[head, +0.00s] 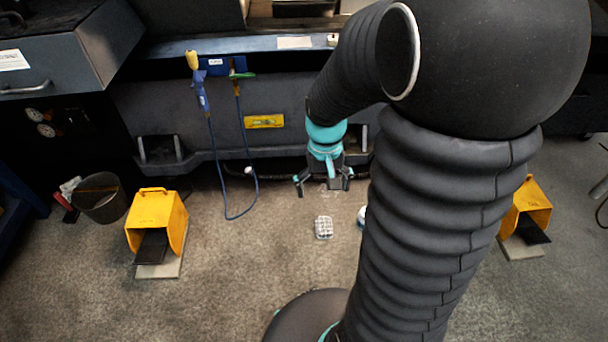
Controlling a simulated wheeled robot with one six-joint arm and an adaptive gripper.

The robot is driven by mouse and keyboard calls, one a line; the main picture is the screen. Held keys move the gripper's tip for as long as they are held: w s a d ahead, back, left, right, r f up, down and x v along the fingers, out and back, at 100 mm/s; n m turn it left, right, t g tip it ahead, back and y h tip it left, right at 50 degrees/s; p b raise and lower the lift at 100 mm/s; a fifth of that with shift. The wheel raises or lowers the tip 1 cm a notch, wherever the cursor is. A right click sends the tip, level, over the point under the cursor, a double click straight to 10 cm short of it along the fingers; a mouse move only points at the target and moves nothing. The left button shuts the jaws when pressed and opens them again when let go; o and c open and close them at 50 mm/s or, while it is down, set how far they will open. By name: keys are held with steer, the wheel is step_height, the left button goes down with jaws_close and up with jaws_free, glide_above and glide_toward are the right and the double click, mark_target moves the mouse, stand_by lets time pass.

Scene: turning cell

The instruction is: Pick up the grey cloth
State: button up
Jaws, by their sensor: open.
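A small folded cloth (324,227), grey and white with a checked pattern, lies on the floor near the middle of the head view. My gripper (323,189) hangs above the floor just behind the cloth in the picture, pointing down. Its fingers are spread apart and empty, with a gap to the cloth. The height of the fingers over the floor is hard to judge.
A pale round object (361,216) is partly hidden behind my arm, right of the cloth. Yellow foot pedals stand left (155,217) and right (529,212). A dark bucket (100,198) and a hanging blue hose (214,165) are left.

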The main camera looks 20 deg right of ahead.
steer(key=w+d+f+g, duration=0.1)
steer(key=w+d+f, duration=0.15)
steer(key=f, duration=0.35)
steer(key=w+d+f+g, duration=0.1)
steer(key=w+f, duration=0.2)
steer(key=f, duration=0.3)
steer(key=m+t, duration=0.1)
steer(key=t, duration=0.2)
glide_above(324, 225)
steer(key=f, duration=2.1)
steer(key=d+f, duration=0.1)
steer(key=f, duration=0.9)
steer(key=shift+f, duration=0.2)
steer(key=shift+a+f, duration=0.2)
steer(key=shift+f, duration=1.2)
steer(key=shift+a+f, duration=0.2)
steer(key=shift+f, duration=1.15)
